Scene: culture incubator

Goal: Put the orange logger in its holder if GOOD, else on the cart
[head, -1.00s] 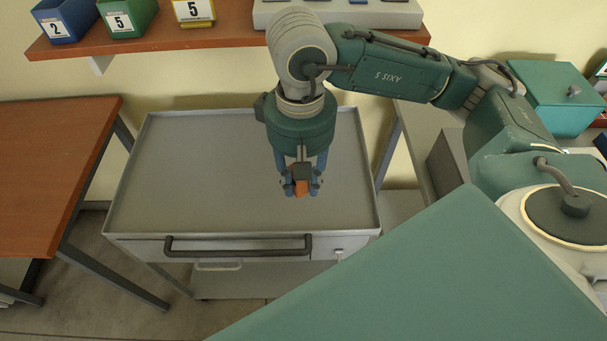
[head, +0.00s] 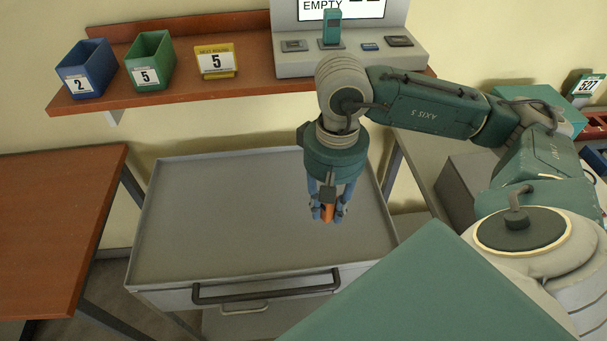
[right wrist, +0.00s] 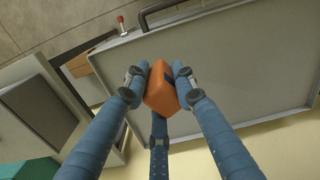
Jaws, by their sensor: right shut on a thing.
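My right gripper (head: 328,212) is shut on the orange logger (head: 328,213) and holds it over the right part of the grey cart (head: 230,255). In the right wrist view the logger (right wrist: 162,90) sits between the blue fingers, with a small dark patch on one face. I cannot read any status on it. The cart top is bare. The grey station (head: 290,66) on the shelf has a screen (head: 345,8) reading "EMPTY", cut off at the top, and several small dark items on its ledge. I cannot tell which part is the logger's holder. My left gripper is not in view.
A wooden shelf (head: 190,95) above the cart holds a blue bin (head: 86,68) marked 2, a green bin (head: 150,62) marked 5 and a yellow sign (head: 215,60) marked 5. A wooden table (head: 50,230) stands left. A grey bench (head: 420,165) stands right.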

